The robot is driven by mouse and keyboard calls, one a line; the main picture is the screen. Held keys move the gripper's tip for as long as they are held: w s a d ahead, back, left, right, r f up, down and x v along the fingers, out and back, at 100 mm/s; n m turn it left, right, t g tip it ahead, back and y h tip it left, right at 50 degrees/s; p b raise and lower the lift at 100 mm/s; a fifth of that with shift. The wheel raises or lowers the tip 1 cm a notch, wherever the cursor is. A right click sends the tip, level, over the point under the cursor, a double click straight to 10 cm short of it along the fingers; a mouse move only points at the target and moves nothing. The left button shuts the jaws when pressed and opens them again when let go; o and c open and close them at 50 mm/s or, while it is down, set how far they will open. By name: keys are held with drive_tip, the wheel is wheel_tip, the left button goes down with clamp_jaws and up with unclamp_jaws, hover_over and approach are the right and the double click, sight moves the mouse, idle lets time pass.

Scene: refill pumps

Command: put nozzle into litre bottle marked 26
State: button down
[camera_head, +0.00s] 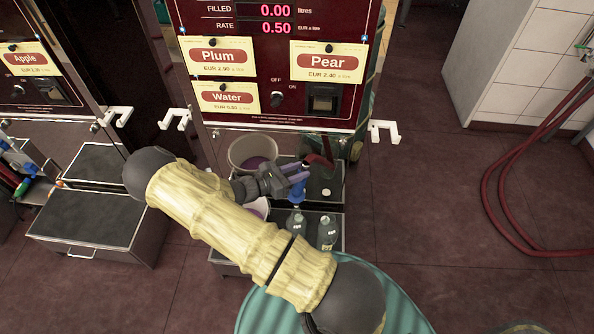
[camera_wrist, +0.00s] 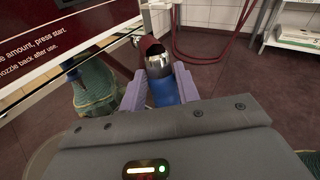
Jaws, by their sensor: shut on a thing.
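My gripper (camera_head: 292,174) is shut on the nozzle (camera_head: 297,193), with its purple fingers on either side of the nozzle's blue body. In the wrist view the blue nozzle (camera_wrist: 166,90) sits between the fingers, with a metal collar and dark red hose beyond. The nozzle points down above a clear bottle (camera_head: 296,223) on the low step under the pump. I cannot tell whether its tip is inside the neck. A second clear bottle (camera_head: 327,233) stands to the right. Both have small labels, too small to read.
The pump panel (camera_head: 270,60) with Plum, Pear and Water signs rises behind. A beige bucket (camera_head: 253,150) stands left of my gripper on the upper step. A white hook (camera_head: 385,131) juts from the panel's right. Red hose (camera_head: 490,195) lies on the right floor, otherwise clear nearby.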

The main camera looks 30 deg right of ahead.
sight(297, 185)
drive_tip(key=shift+w+f+b, duration=0.15)
drive_tip(key=shift+f+b, duration=0.55)
drive_tip(key=shift+f, duration=0.6)
drive_tip(key=shift+d+f, duration=0.15)
drive_tip(key=shift+f, duration=0.1)
drive_tip(key=shift+a+f+b, duration=0.25)
drive_tip(key=shift+f+b, duration=0.15)
drive_tip(key=shift+b, duration=0.05)
drive_tip(key=shift+d+f+b, duration=0.1)
drive_tip(key=shift+f+b, duration=0.95)
drive_tip(key=shift+f, duration=0.7)
drive_tip(key=c, duration=0.9)
unclamp_jaws()
drive_tip(key=shift+c, duration=0.2)
drive_tip(key=a+r, duration=0.2)
drive_tip(key=a, duration=1.5)
drive_tip(key=shift+s+a+r+b, duration=0.15)
drive_tip(key=shift+s+r+b, duration=0.05)
drive_tip(key=shift+b, duration=0.25)
